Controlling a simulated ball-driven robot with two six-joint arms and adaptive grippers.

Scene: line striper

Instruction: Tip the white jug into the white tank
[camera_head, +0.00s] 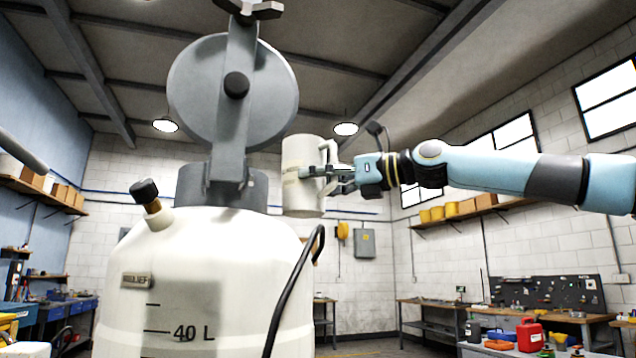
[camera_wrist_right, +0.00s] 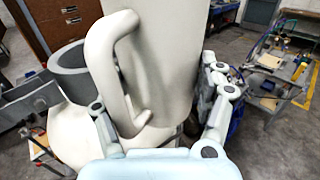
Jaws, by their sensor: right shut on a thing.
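The white jug (camera_head: 302,160) is held upright in the air, just right of the tank's neck. My right gripper (camera_head: 335,178) is shut on it from the right. In the right wrist view the jug body (camera_wrist_right: 165,70) and its handle (camera_wrist_right: 110,75) fill the middle, between the fingers. The white tank (camera_head: 215,260) stands at left, marked 40 L. Its round grey lid (camera_head: 188,95) is swung up above the grey neck (camera_head: 190,188). The neck's open ring shows left of the jug in the right wrist view (camera_wrist_right: 75,60). My left gripper is not in view.
A black hose (camera_head: 290,290) runs down the tank's right side, and a black-capped fitting (camera_head: 146,195) rises at its left shoulder. Workbenches (camera_head: 440,310) and a cart with a red can (camera_head: 530,335) stand at the right. The air right of the tank is clear below my arm.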

